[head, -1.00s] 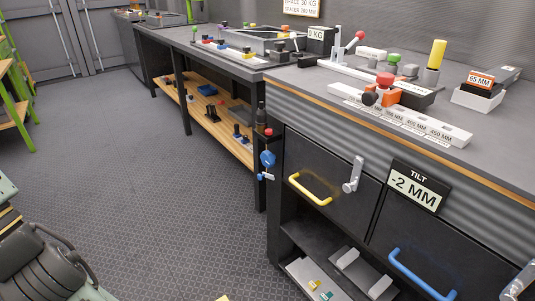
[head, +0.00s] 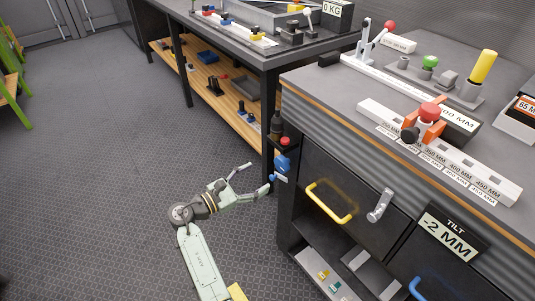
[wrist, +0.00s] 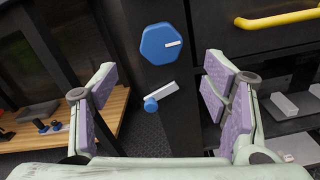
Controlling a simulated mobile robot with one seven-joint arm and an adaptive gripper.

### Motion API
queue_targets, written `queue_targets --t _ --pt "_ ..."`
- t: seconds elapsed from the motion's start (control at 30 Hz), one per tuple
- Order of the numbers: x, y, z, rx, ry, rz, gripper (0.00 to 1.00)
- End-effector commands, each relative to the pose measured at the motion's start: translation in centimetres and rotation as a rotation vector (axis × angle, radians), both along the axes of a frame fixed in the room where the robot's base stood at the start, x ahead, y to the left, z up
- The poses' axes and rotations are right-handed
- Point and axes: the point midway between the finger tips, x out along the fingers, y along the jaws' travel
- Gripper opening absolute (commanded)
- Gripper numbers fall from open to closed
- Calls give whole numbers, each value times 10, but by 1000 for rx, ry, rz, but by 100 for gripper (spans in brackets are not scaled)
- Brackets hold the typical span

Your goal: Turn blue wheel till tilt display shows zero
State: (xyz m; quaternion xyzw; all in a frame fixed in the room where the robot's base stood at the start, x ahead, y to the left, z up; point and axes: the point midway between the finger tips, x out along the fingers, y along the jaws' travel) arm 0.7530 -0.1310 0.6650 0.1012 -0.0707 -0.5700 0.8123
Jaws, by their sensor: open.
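The blue wheel (head: 282,163) is on the dark corner post of the bench, left of the yellow drawer handle. In the wrist view the blue wheel (wrist: 162,43) is a faceted disc with a short white mark, beyond and above the space between the fingers. A crank with a small blue knob (wrist: 151,104) sits just below it. The tilt display (head: 447,236) reads -2 MM. My gripper (head: 259,178) is open and empty, its fingers close to the post; in the wrist view my gripper (wrist: 158,83) has its purple pads wide apart. I see no contact with the wheel.
A yellow handle (head: 329,203) is on the drawer right of the wheel. A metal latch (head: 380,205) is right of it. A wooden shelf (head: 216,101) with small parts lies under the left bench. The floor (head: 100,150) on the left is clear.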

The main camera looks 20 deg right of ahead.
Motion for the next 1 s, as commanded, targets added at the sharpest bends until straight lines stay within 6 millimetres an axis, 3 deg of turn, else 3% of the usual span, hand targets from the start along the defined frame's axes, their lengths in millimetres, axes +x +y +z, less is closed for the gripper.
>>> queue_targets --t 0.6,1.0 --pt "33 -90 1 0 -1 -1 68" --pt "36 -99 0 0 -2 2 68"
